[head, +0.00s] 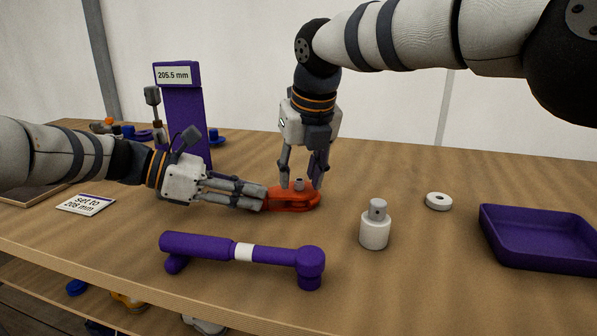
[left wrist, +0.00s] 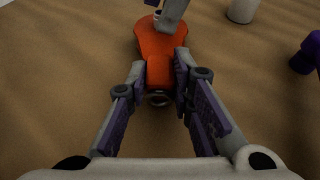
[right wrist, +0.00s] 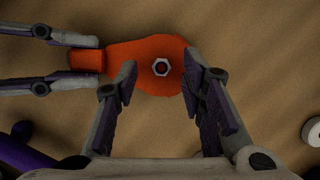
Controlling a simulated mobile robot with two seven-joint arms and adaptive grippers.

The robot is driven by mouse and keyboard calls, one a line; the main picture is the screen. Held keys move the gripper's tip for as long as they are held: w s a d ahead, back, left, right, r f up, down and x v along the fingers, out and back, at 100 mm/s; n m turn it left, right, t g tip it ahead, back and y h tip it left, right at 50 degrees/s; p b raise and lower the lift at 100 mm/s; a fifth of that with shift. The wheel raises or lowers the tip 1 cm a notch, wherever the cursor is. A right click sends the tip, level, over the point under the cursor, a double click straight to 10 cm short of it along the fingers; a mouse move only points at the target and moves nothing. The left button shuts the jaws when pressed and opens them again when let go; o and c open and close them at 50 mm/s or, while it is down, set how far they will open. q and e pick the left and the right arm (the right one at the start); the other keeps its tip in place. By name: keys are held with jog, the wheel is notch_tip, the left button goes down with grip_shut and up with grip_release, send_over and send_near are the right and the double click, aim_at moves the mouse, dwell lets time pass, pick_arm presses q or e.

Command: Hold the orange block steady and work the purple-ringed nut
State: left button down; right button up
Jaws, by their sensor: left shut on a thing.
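The orange block (head: 291,203) lies on the table, with a wide rounded end and a narrow end. My left gripper (head: 263,196) is shut on the narrow end, which shows between its fingers in the left wrist view (left wrist: 160,70). My right gripper (head: 302,183) points down from above, open. Its fingers stand on either side of the nut, apart from it in the right wrist view (right wrist: 160,75).
A purple wrench-like tool (head: 205,245) with a white band lies in front. A white cylinder (head: 375,232), a white ring (head: 439,201) and a purple tray (head: 540,240) are to the right. A purple stand (head: 186,125) reads 205.5 mm; a card (head: 87,204) says set to 208 mm.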

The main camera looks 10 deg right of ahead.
pick_arm(q)
jog(key=shift+f, duration=0.4)
pick_arm(e)
jog(key=shift+f, duration=0.15)
jog(key=v, duration=1.2)
pick_arm(q)
jog(key=c, duration=1.3)
grip_release()
jog(key=shift+w+r, duration=0.1)
jog(key=shift+r, duration=0.05)
jog(key=shift+r, duration=0.1)
